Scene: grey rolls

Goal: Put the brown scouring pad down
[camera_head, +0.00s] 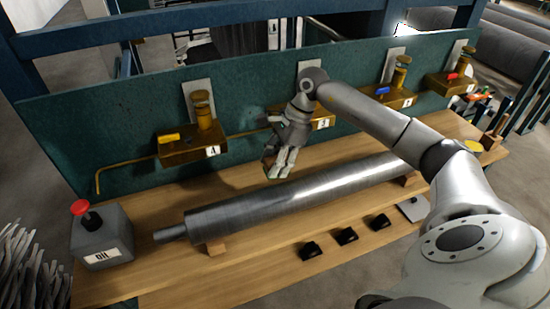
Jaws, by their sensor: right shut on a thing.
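My right gripper (282,165) points down over the wooden bench, behind the middle of the steel roll. It is shut on the brown scouring pad (268,160), of which only a small brownish part shows between and beside the fingers. The fingers hide most of the pad. I cannot tell whether the pad touches the bench. My left gripper is not in view.
The steel roll (300,196) lies along the bench (180,284) on wooden supports. Brass blocks (193,149) with coloured levers line the green back panel (100,125). A grey box (102,238) with a red button stands left. Small black pieces (346,236) lie in front.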

